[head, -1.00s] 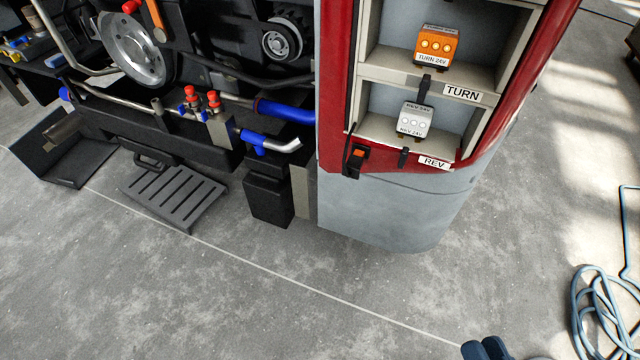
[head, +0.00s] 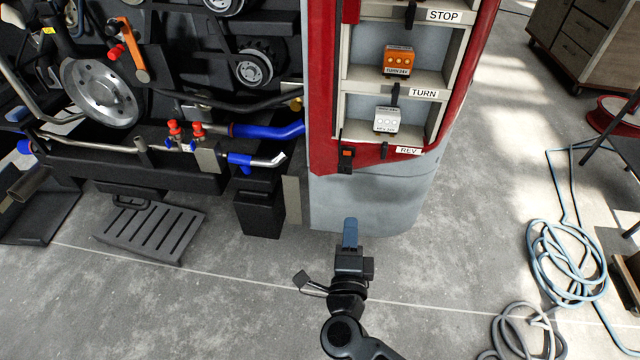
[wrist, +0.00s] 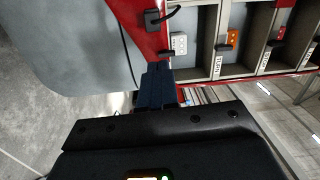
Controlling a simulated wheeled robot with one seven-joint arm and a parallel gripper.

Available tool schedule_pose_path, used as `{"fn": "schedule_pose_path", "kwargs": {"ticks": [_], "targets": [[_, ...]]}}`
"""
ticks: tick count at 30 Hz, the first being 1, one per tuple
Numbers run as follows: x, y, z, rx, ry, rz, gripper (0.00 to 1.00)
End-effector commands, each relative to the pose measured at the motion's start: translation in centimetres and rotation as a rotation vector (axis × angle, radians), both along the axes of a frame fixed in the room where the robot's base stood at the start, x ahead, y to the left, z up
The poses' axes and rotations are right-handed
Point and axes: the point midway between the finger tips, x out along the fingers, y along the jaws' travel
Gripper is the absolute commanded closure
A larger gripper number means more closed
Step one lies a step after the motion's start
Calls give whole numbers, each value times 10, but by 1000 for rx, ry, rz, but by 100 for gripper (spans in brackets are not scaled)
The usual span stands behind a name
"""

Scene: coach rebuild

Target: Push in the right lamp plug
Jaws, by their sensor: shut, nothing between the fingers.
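A black plug with an orange face (head: 346,158) sits on the red lower edge of the lamp cabinet (head: 315,130), with a dark cable running up from it. In the wrist view the plug (wrist: 153,20) appears black at the top, beyond my fingers. An orange lamp unit (head: 397,61) stands in the TURN bay and a white lamp unit (head: 387,120) in the REV bay. My gripper (head: 350,224) is shut and empty, below the plug in the head picture, before the grey lower panel. Its blue fingers also show in the wrist view (wrist: 158,86). Whether the plug is fully seated cannot be told.
An open engine bay with a blue hose (head: 268,130) lies left of the cabinet. A black step (head: 150,228) is below it. Coiled blue hose (head: 568,265) lies on the floor at right. The floor before the cabinet is mostly clear.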

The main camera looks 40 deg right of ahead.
Motion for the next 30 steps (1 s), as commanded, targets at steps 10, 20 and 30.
{"fn": "schedule_pose_path", "kwargs": {"ticks": [10,20,30], "targets": [[27,12,-6,88,-33,-54,100],[28,11,-5,88,-32,-52,100],[59,-27,-4,88,-33,-53,100]]}}
